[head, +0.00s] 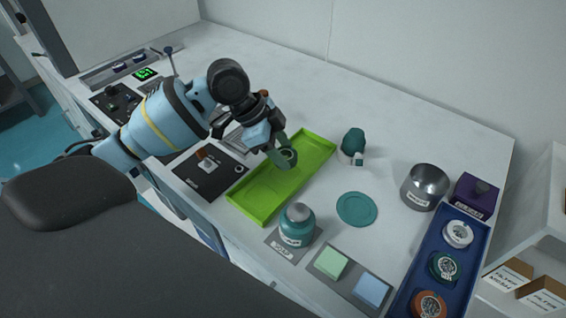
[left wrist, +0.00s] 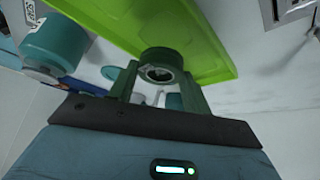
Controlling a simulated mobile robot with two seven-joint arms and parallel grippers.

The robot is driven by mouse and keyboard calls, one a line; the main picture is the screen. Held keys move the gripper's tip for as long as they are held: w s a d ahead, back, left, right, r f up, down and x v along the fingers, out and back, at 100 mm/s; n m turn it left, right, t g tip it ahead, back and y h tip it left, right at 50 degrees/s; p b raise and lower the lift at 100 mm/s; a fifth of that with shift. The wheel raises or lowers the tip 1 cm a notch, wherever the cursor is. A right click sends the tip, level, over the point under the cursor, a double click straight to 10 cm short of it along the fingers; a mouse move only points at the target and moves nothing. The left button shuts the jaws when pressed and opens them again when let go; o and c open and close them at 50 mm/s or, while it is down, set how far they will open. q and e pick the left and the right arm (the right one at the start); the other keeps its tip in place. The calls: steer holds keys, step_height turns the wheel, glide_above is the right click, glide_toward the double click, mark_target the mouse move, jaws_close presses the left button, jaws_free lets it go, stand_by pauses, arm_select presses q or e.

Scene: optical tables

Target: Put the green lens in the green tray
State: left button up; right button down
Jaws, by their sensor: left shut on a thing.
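The green lens (head: 289,155) is a small dark green ring-shaped piece; in the left wrist view it shows as a round lens (left wrist: 162,64) between the two fingers. My left gripper (head: 281,158) is shut on it, over the far half of the green tray (head: 257,198). The bright green tray also shows in the left wrist view (left wrist: 205,38), behind the lens. I cannot tell whether the lens touches the tray floor. No other object is visible in the tray. My right gripper is not in view.
A teal jar (head: 297,226) stands close to the tray's near right side. A blue tray (head: 472,222) holds several round parts. A black panel (head: 208,174) lies left of the green tray.

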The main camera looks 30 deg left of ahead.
arm_select(q)
steer(key=shift+f, duration=2.1)
steer(key=shift+f, duration=0.1)
steer(key=o, duration=1.1)
steer(key=v, duration=1.2)
steer(key=shift+p, duration=0.3)
